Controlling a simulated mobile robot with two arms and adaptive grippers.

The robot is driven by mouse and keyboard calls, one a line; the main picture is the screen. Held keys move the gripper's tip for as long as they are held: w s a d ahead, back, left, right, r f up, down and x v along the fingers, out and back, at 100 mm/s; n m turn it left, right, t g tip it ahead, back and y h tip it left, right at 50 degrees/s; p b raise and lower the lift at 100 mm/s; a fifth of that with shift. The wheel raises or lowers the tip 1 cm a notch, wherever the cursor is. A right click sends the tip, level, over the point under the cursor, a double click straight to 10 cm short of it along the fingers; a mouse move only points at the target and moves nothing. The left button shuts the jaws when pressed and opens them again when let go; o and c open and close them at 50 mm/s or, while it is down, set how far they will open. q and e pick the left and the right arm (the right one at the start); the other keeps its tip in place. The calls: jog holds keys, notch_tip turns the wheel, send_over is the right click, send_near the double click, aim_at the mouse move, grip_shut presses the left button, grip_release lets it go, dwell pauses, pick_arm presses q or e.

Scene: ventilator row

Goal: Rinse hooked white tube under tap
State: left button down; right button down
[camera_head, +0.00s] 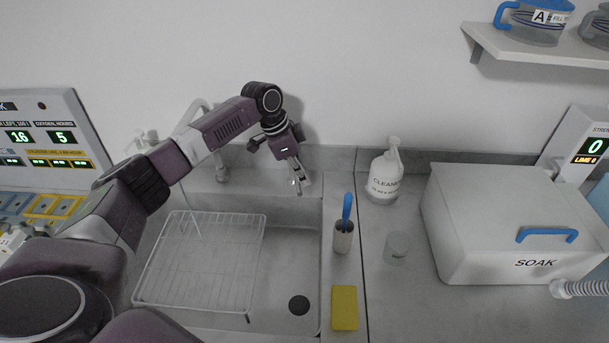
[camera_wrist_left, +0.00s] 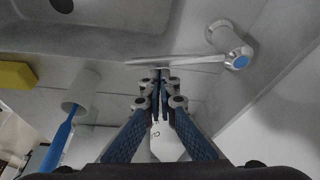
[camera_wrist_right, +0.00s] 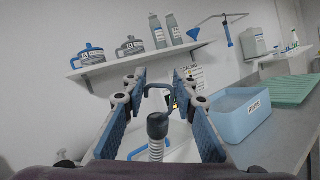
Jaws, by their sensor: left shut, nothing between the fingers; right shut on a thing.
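The white ribbed tube (camera_head: 580,288) comes in at the right edge of the head view, in front of the SOAK box. In the right wrist view the tube (camera_wrist_right: 156,150), with a dark end, sits between the fingers of my right gripper (camera_wrist_right: 158,92), which is shut on it. Its hook cannot be made out. My left gripper (camera_head: 300,185) is shut and empty above the sink's back right corner. In the left wrist view the long lever of a blue-capped tap (camera_wrist_left: 236,60) reaches across near its fingertips. A thin pale streak (camera_head: 191,222) shows over the rack, perhaps water.
A wire rack (camera_head: 152,285) stands in the sink (camera_head: 285,270). Right of the sink are a brush holder (camera_head: 343,238), a yellow sponge (camera_head: 344,308), a clear cup (camera_head: 396,249), a CLEANER bottle (camera_head: 384,180) and the SOAK box (camera_head: 500,245). A blue RINSE tub (camera_wrist_right: 240,118) stands farther right.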

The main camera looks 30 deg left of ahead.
pick_arm(q)
jog(key=shift+s+a+r+m+p, duration=0.15)
jog(key=shift+s+a+m+p, duration=0.2)
jog(key=shift+s+a+m, duration=0.15)
pick_arm(e)
jog(key=shift+s+r, duration=0.15)
jog(key=shift+r, duration=0.3)
pick_arm(q)
jog(key=shift+s+a+p, duration=0.15)
jog(key=shift+a+p, duration=0.05)
jog(key=shift+p, duration=0.2)
pick_arm(e)
jog(key=shift+r, duration=0.35)
pick_arm(q)
jog(key=shift+s+a, duration=0.1)
jog(key=shift+a, duration=0.15)
pick_arm(e)
jog(key=shift+r, duration=0.1)
pick_arm(q)
jog(key=v, duration=1.1)
jog(key=shift+a+r, duration=0.25)
jog(key=shift+r, duration=0.15)
